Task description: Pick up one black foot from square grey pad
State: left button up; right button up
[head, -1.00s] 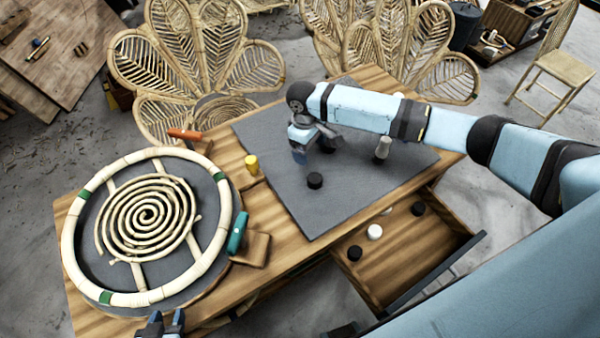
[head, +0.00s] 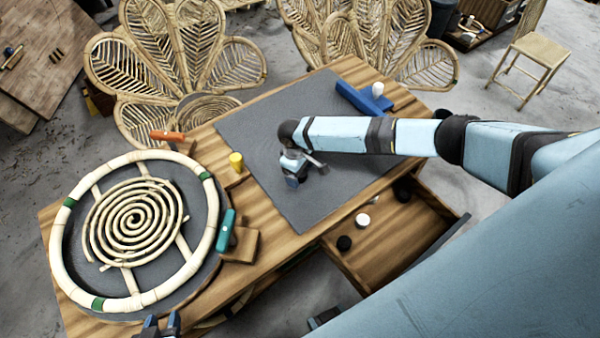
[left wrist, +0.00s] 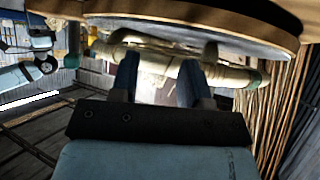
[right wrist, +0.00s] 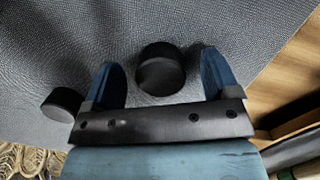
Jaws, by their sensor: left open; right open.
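The square grey pad (head: 262,130) lies on the wooden table. In the right wrist view, one black foot (right wrist: 161,72) stands on the pad between the fingers of my right gripper (right wrist: 160,78). The fingers are open on either side of it, not clearly touching it. A second black foot (right wrist: 62,103) is on the pad outside the left finger. In the head view, my right gripper (head: 297,179) is low over the pad and hides both feet. My left gripper (head: 160,325) is open and empty at the bottom edge, near the table's front.
An open drawer (head: 385,250) holds black feet (head: 344,243) and a white piece (head: 362,219). A blue tool (head: 363,98) lies at the pad's far right. A rattan ring with a spiral (head: 133,217), a yellow piece (head: 236,161) and a teal-handled tool (head: 225,230) are left of the pad.

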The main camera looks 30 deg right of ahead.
jog(key=c, duration=1)
jog(key=shift+o, duration=0.2)
jog(key=shift+r, duration=0.1)
